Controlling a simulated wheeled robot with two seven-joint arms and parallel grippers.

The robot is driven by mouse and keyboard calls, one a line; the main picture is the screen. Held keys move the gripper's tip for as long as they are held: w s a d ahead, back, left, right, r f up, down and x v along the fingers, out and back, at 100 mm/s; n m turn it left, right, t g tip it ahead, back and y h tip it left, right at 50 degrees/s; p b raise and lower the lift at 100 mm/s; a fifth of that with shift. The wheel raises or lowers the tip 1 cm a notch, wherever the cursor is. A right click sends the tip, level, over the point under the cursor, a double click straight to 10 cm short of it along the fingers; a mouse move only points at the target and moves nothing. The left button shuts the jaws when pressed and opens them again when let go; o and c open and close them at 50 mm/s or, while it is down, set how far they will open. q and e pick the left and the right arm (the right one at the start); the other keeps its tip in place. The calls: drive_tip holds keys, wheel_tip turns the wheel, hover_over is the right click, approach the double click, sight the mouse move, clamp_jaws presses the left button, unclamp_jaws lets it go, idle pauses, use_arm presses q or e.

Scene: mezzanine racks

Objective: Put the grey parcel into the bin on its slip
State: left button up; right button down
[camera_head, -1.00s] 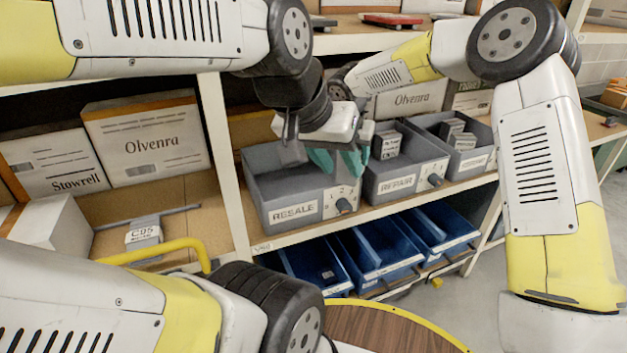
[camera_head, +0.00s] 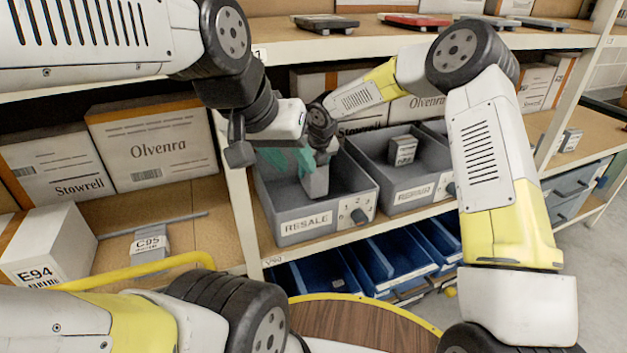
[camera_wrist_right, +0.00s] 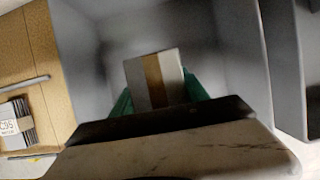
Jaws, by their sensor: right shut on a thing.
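The grey parcel (camera_wrist_right: 154,80), with a tan stripe across its top, is between the teal fingers of my right gripper (camera_wrist_right: 158,97) in the right wrist view. In the head view, the parcel (camera_head: 315,181) shows partly, within the outline of the grey RESALE bin (camera_head: 318,222). I cannot tell whether it touches the bin floor. The bin's grey walls also show in the right wrist view (camera_wrist_right: 245,60). My left gripper (camera_head: 285,158) hangs over the bin's left part, its teal fingers apart, with nothing seen between them. No readable slip shows on the parcel.
Another grey bin (camera_head: 412,193) stands right of RESALE with a small box (camera_head: 402,151) inside. Blue bins (camera_head: 390,262) sit below. Olvenra (camera_head: 150,140) and Stowrell (camera_head: 55,162) cartons stand left. A shelf upright (camera_head: 240,205) borders the RESALE bin.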

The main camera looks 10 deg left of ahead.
wheel_tip(320, 180, down, 7)
drive_tip(key=shift+f, duration=0.2)
drive_tip(key=shift+f, duration=0.1)
drive_tip(key=c, duration=0.6)
unclamp_jaws()
